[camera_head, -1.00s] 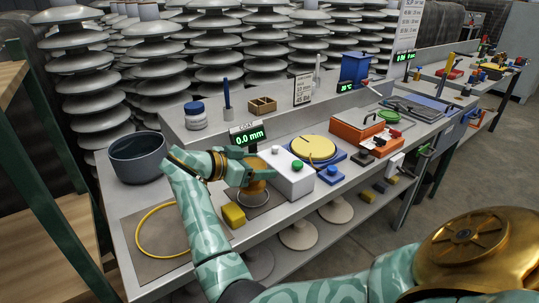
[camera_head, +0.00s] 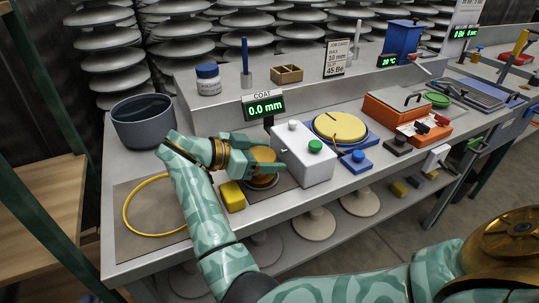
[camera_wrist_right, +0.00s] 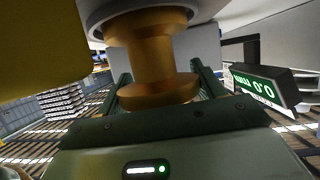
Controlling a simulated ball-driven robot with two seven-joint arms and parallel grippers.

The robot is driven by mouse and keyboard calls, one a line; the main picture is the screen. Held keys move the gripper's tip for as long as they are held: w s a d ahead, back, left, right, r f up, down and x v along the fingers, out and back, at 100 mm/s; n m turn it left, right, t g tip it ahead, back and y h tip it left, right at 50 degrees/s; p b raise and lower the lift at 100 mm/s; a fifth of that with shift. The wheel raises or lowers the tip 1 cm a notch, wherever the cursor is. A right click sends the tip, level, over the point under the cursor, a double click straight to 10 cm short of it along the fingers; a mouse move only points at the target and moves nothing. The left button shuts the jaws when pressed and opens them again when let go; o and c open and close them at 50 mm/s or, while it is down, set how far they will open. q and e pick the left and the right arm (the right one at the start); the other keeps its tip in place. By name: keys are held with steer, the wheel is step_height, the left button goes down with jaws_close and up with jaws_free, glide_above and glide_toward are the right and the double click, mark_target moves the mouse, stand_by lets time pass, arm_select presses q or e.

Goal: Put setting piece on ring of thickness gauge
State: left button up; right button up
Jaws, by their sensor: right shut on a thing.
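My right gripper (camera_head: 262,160) is shut on a brass, spool-shaped setting piece (camera_head: 264,181), in front of the white gauge box. In the right wrist view, which is upside down, the waisted brass piece (camera_wrist_right: 152,58) sits between the two fingers. Its wide end meets or nears a grey round rim (camera_wrist_right: 110,10), perhaps the gauge ring. I cannot tell whether they touch. The thickness gauge display (camera_head: 264,106) reads 0.0 mm under a COAT label. My left gripper is not in view.
A yellow block (camera_head: 232,196) stands close left of the brass piece. A yellow cable loop (camera_head: 128,213) lies on a brown mat. A dark bowl (camera_head: 142,122) is behind the arm. The white box (camera_head: 303,158) with a green button is close right.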

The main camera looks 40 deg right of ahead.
steer(key=o, duration=1.2)
steer(key=shift+d+f, duration=0.1)
steer(key=shift+d, duration=0.05)
steer(key=shift+a+r, duration=0.2)
steer(key=p+v, duration=0.1)
steer(key=v, duration=0.6)
steer(key=shift+w+r+p, duration=0.1)
steer(key=shift+r+p, duration=0.15)
steer(key=shift+p, duration=0.15)
arm_select(q)
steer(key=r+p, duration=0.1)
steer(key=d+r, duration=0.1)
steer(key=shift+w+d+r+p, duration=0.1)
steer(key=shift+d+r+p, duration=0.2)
steer(key=shift+p, duration=0.05)
arm_select(e)
steer(key=v, duration=0.4)
steer(key=shift+a+f, duration=0.1)
steer(key=shift+a, duration=0.25)
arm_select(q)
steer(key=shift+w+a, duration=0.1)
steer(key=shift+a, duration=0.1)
